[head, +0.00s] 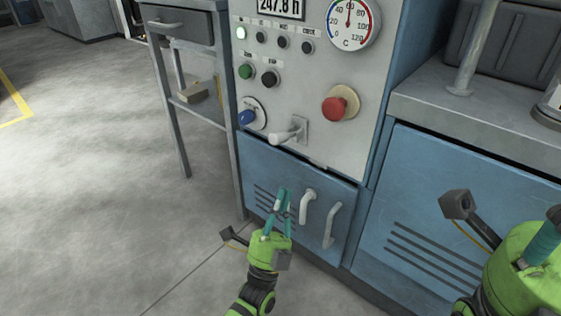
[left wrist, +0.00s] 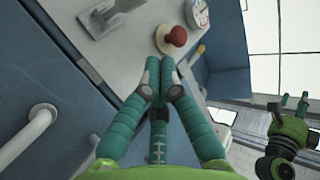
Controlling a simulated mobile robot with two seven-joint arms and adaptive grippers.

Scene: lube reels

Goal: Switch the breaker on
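A grey lever (head: 286,136) on a small plate, which looks like the breaker handle, sits low on the light control panel (head: 300,90). It points left and toward me. In the left wrist view a grey lever (left wrist: 100,20) shows at the top left, partly cut off. My left gripper (head: 283,192) is below the lever, in front of the blue lower door, and apart from the lever. Its teal fingertips (left wrist: 160,72) meet with nothing seen between them. My right gripper (head: 540,245) is at the right edge, partly cut off; its finger opening is unclear.
A red stop button (head: 337,108) stands out to the lever's right. A grey-topped blue cabinet (head: 450,200) stands on the right. The floor at left is clear.

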